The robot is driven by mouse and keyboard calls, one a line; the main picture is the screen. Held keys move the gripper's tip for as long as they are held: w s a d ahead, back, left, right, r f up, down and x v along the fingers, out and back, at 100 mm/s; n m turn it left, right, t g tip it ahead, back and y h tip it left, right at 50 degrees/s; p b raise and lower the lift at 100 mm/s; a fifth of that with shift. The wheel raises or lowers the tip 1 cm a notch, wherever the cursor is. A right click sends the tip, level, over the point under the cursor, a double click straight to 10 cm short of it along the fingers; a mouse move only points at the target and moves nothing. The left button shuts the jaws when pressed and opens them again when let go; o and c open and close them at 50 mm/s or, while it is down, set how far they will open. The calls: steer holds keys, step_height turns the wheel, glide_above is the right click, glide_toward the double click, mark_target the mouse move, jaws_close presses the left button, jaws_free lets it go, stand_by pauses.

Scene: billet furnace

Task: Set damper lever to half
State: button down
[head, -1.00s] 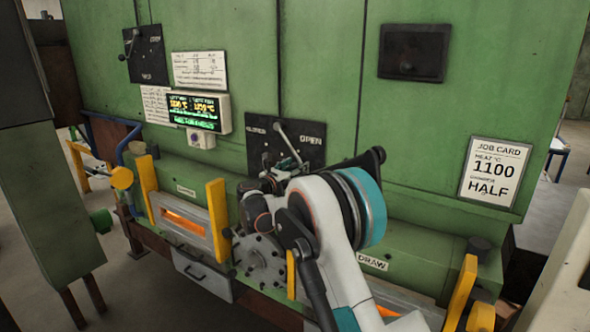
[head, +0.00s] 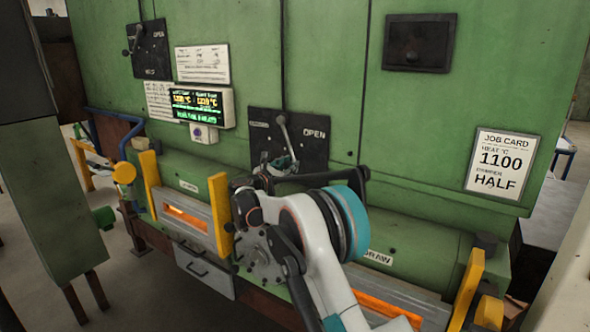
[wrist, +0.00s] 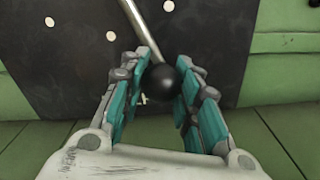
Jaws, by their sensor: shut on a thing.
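The damper lever (head: 286,136) is a pale metal rod on a black plate (head: 316,152) marked OPEN at its right; the left label is too small to read. The rod slopes slightly, its lower end to the right. In the wrist view the lever's round black knob (wrist: 171,82) sits between the teal pads of my gripper (wrist: 166,62), and the rod runs up to the left. My gripper (head: 282,165) is shut on the knob in front of the plate's lower part. My arm hides some of the furnace below.
A job card (head: 499,161) reads 1100 and HALF. A second lever plate (head: 149,50) is at upper left, above a lit temperature display (head: 201,107). Yellow posts (head: 221,215) and glowing slots (head: 186,218) lie below. Green furnace wall surrounds the plate.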

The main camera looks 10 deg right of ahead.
steer(key=shift+w+a+f+m+b, duration=0.2)
steer(key=shift+w+a+f+m, duration=0.1)
steer(key=shift+w+a+m, duration=0.3)
steer(key=shift+w+a+f+m+b, duration=0.15)
steer(key=shift+w+a+f+m, duration=0.1)
steer(key=shift+w+a+m, duration=1.2)
steer(key=shift+a+m, duration=0.05)
steer(key=shift+a, duration=0.1)
steer(key=c, duration=1.6)
jaws_free()
steer(key=o, duration=0.4)
steer(key=shift+a, duration=0.15)
